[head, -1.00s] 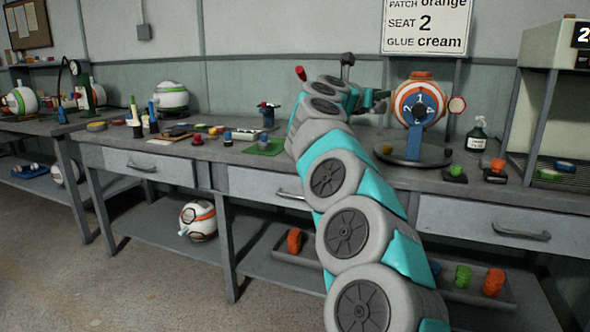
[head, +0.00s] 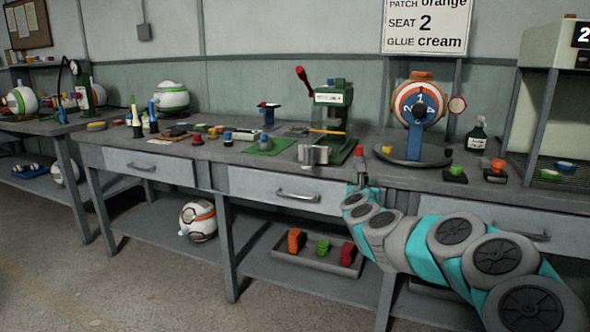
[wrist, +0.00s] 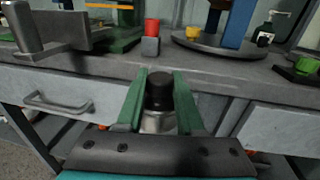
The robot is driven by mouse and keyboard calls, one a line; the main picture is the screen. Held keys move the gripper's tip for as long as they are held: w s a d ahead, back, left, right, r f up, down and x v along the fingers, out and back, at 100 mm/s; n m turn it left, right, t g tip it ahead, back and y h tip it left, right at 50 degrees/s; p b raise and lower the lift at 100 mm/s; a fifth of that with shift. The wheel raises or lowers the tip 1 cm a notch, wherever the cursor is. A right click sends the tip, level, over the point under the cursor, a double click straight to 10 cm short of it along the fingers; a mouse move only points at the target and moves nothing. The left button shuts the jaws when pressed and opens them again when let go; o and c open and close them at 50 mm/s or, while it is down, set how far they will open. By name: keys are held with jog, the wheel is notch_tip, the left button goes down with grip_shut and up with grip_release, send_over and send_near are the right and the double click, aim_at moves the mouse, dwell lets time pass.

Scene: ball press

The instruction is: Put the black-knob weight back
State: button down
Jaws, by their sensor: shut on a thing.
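The black-knob weight (wrist: 159,95) shows in the wrist view as a black knob above a silver body. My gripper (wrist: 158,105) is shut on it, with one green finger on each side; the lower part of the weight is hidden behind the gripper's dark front. In the head view my gripper (head: 362,180) is low, just in front of the bench's front edge. The held weight is hard to make out there. The green press (head: 333,115) with its raised red lever stands on the bench, behind and left of my gripper.
A small block with a red top (wrist: 151,30) stands near the bench edge ahead of my gripper. A silver metal piece (head: 313,154) sits at the press's front. Right of it is a round stand (head: 415,155) with an orange-and-white ball. Drawers (head: 290,190) line the bench front.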

jog(key=s+a+f+n+y, duration=0.2)
jog(key=s+a+f+y, duration=0.1)
jog(key=f, duration=0.5)
jog(key=shift+s+a+n+y, duration=0.4)
jog(key=shift+a+y, duration=0.1)
jog(key=shift+a, duration=0.3)
jog(key=shift+f, duration=0.1)
